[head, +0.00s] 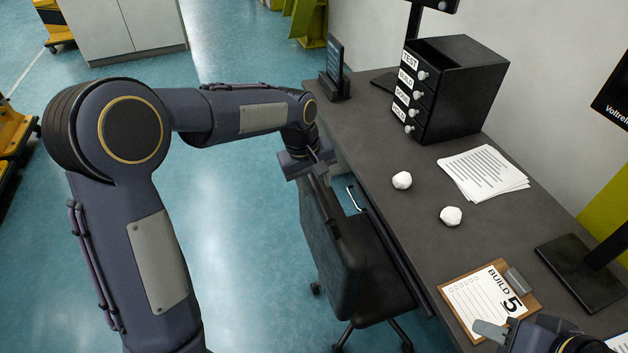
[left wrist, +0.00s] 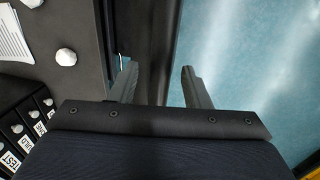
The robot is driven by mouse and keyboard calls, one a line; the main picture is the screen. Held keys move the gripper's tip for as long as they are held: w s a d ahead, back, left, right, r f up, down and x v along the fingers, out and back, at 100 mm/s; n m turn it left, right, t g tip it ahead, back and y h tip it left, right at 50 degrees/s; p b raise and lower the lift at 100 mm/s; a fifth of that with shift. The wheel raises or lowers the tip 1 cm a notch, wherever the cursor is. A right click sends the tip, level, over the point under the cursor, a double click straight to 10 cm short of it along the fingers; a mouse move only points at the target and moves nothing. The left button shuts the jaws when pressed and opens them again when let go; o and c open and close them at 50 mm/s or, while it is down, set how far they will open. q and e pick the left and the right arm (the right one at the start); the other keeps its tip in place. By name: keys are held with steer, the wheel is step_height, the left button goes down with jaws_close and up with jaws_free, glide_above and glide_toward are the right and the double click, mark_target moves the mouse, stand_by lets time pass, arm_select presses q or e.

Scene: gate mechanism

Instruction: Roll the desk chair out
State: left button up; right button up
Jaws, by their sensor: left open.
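The black desk chair (head: 335,250) stands at the left long side of the desk, its backrest outside the edge and its seat partly under the top. My left gripper (head: 318,172) is above the top of the backrest. In the left wrist view, the left gripper (left wrist: 158,72) is open, and the dark backrest (left wrist: 155,35) shows between its two fingers; I cannot tell whether either finger touches it. Part of my right gripper (head: 490,331) shows at the bottom right, over the desk near the clipboard; its jaw state is unclear.
The dark desk (head: 395,215) holds a drawer unit (head: 460,90), papers (head: 485,172), two crumpled paper balls (head: 402,180) (head: 451,216), a clipboard (head: 478,305) and a monitor stand (head: 580,270). The blue floor (head: 245,220) left of the chair is clear. A cabinet (head: 120,25) stands farther back.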

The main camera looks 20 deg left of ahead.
arm_select(q)
jaws_close()
stand_by(0.3)
steer(key=shift+s+a, duration=0.1)
